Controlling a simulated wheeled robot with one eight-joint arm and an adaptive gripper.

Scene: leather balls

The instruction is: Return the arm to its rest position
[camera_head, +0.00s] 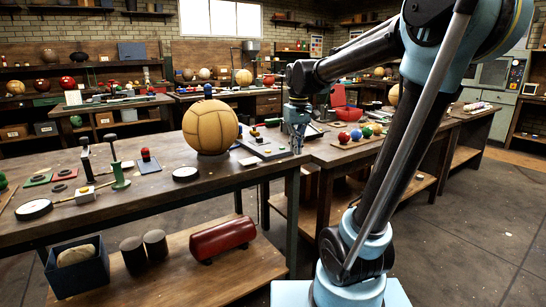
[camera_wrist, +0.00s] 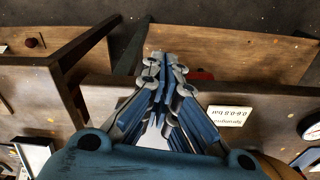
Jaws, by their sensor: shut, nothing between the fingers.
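My arm rises from its light blue base at the right of the head view, bends at a high elbow and reaches left. My gripper (camera_head: 297,145) hangs pointing down near the right end of the near workbench (camera_head: 120,213). In the wrist view my gripper (camera_wrist: 165,62) has its fingers together, with nothing held. Below it in that view are wooden bench edges and a white label card (camera_wrist: 230,115). I cannot tell the exact height of the fingertips above the bench.
A large tan leather ball (camera_head: 210,128) stands on the near bench, left of my gripper. A board with small parts (camera_head: 265,145) lies close by. Colored balls (camera_head: 356,134) sit on the bench to the right. Floor (camera_head: 475,215) at the right is clear.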

